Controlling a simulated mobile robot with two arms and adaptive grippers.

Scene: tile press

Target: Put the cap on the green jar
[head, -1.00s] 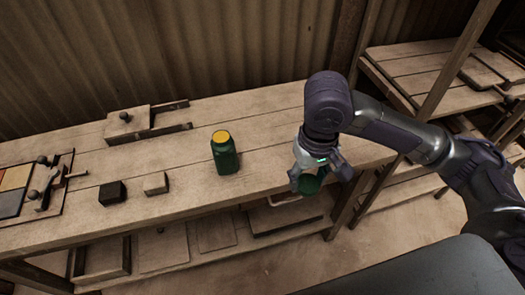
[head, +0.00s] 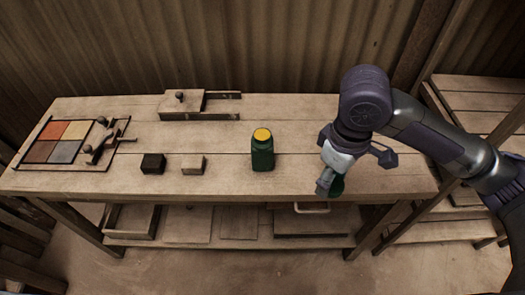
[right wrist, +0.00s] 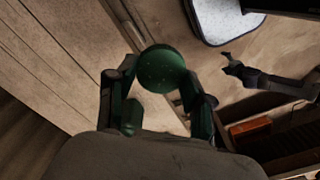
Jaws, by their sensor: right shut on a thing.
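The green jar (head: 262,155) stands upright on the wooden bench, with a yellow top face and no cap on it. My right gripper (head: 329,187) is to the right of the jar, over the bench's front edge. It is shut on the round green cap (head: 338,187), which is mostly hidden behind the fingers in the head view. In the right wrist view the cap (right wrist: 161,69) sits between the two fingertips. The cap and jar are apart. My left gripper is not in view.
On the bench (head: 225,180), a dark block (head: 153,163) and a pale block (head: 193,164) lie left of the jar. A tray of coloured tiles (head: 58,143) is at the far left. A wooden slide fixture (head: 183,103) stands at the back. The bench between jar and gripper is clear.

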